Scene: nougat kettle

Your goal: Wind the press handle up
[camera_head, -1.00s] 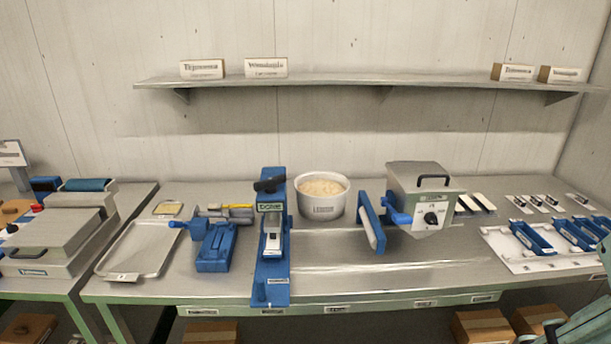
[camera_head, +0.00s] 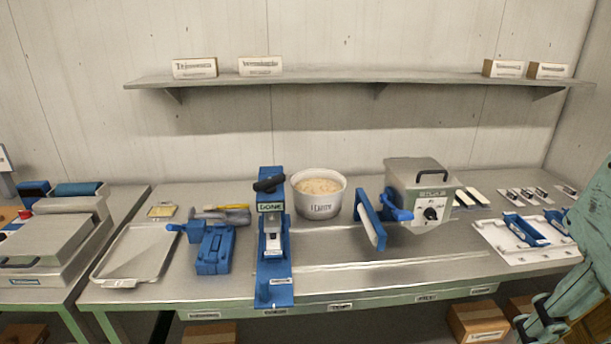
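A tall blue stand (camera_head: 272,290) in the middle of the bench carries a plate reading "DONE" and a grey metal block (camera_head: 272,232). A black handle (camera_head: 269,184) sits at its top and looks roughly level, slightly tilted. I take this stand for the press, but no label confirms it. Other blue cranks show on the low blue device to its left and on the grey box to its right. My gripper (camera_head: 540,322) is at the lower right, in front of the bench, far from the stand. Its fingertips are too unclear to tell open from shut.
A white tub (camera_head: 319,196) of pale mass stands right of the stand, near a grey box (camera_head: 420,185) with a blue crank. A low blue device (camera_head: 214,250) and metal tray (camera_head: 137,254) lie left.

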